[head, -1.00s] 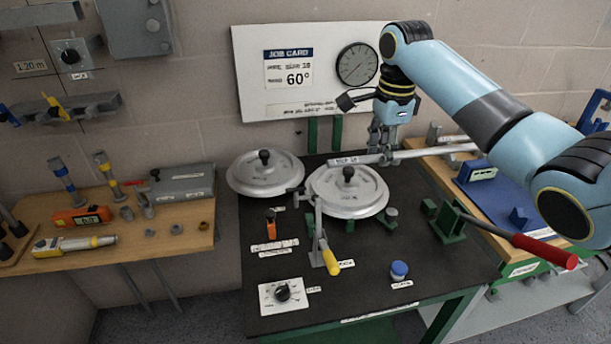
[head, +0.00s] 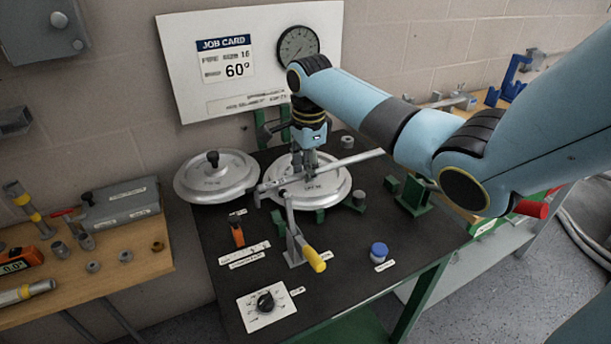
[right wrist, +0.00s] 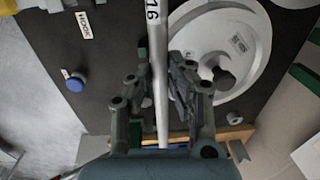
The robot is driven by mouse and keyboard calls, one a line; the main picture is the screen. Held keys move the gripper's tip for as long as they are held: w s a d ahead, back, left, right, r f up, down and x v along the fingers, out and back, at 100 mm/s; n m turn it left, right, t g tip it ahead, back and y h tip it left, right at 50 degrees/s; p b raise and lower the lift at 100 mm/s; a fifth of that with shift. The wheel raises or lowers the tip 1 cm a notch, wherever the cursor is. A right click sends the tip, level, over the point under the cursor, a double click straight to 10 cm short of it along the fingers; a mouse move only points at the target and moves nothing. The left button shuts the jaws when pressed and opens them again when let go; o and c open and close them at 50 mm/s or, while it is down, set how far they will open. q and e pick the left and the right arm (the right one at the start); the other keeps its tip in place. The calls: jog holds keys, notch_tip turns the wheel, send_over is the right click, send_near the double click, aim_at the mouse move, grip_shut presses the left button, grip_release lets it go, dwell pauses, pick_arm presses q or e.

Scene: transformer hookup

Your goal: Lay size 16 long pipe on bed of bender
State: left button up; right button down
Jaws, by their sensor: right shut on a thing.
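My right gripper (head: 305,166) is shut on the long grey pipe (head: 352,160), which it grips along its length. In the head view the pipe lies slantwise over the right round former (head: 315,197) of the bender; I cannot tell whether it touches the bender. In the right wrist view the pipe (right wrist: 155,45), marked 16, runs between the fingers (right wrist: 161,88), beside the white former (right wrist: 222,45). The bender's lever with yellow handle (head: 314,259) stands in front of the former. My left gripper is not in view.
The left round former (head: 213,178) stands beside the right one. The job card (head: 225,60) reads size 16, 60°. A green stand (head: 411,195) is at right.

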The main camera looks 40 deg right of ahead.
notch_tip(320, 180, down, 3)
jog(key=shift+f+b, duration=0.1)
jog(key=shift+b, duration=0.85)
jog(key=shift+s+p, duration=0.15)
jog(key=shift+p, duration=0.15)
jog(key=shift+t+p, duration=0.4)
jog(key=shift+p, duration=0.3)
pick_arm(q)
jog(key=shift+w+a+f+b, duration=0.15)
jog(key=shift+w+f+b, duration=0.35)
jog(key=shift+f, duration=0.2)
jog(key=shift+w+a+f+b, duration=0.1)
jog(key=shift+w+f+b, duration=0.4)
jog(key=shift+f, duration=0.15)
pick_arm(e)
jog(key=shift+f, duration=2.1)
